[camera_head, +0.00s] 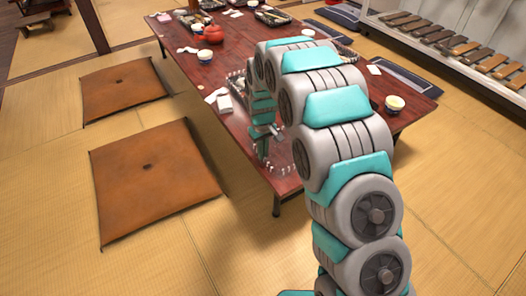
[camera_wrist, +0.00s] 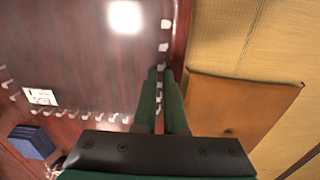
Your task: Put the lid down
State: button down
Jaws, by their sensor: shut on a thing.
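The clear lid (camera_head: 284,168) shows in the head view as a see-through shape with a pale ribbed rim, at the near left edge of the dark red table (camera_head: 222,122). In the wrist view the lid's rim (camera_wrist: 164,47) shows as a line of white glints, with the table visible through it. My gripper (camera_wrist: 161,72) is shut on the lid at its rim. In the head view my gripper (camera_head: 264,150) is partly hidden by my arm. I cannot tell whether the lid touches the table.
Orange floor cushions (camera_head: 150,180) lie left of the table. A white and yellow cup (camera_head: 394,104) stands near the table's right edge. A red teapot (camera_head: 214,34) and food trays stand farther back. A small blue thing (camera_wrist: 32,141) lies lower left in the wrist view.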

jog(key=shift+f, duration=0.15)
jog(key=c, duration=1)
grip_release()
